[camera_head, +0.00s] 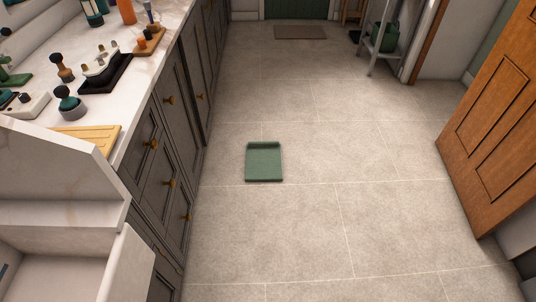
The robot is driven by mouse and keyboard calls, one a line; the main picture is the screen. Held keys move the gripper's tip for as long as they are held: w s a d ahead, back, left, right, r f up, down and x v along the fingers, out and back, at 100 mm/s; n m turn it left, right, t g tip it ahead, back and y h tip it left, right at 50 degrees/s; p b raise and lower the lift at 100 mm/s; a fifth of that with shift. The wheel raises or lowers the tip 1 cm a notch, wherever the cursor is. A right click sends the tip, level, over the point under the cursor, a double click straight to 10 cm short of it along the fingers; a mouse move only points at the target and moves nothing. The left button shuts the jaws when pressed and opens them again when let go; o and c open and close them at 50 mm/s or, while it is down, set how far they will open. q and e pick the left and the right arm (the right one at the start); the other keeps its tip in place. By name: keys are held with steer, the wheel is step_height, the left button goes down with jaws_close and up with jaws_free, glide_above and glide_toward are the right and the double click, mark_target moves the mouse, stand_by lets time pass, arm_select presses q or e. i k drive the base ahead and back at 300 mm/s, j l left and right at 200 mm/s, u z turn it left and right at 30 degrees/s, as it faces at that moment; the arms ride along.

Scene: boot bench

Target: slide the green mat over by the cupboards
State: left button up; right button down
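The green mat (264,163) lies on the tiled floor, a little left of the middle of the view. Its far edge looks raised or rolled. The dark grey cupboards (163,165) with brass knobs run along the left side under the counter. A strip of bare floor separates the mat from the cupboard fronts. Neither of my grippers shows in the head view.
A marble counter (130,57) with several small items is at the left. A wooden door (497,110) stands open at the right. A brown doormat (300,32) and a grey stand (384,48) are at the far end. The floor around the green mat is clear.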

mark_target(264, 159)
steer(key=i+l+u, duration=0.1)
steer(key=u, duration=0.35)
steer(key=i+l+u, duration=0.15)
steer(key=u, duration=0.3)
steer(key=i+l+u, duration=0.15)
steer(key=l, duration=0.3)
steer(key=i+l+u, duration=0.2)
steer(key=l, duration=0.3)
steer(key=i+l+u, duration=0.15)
steer(key=l, duration=0.35)
steer(key=i+l+u, duration=0.2)
steer(key=l, duration=0.35)
steer(key=l+u, duration=0.15)
steer(key=l, duration=0.4)
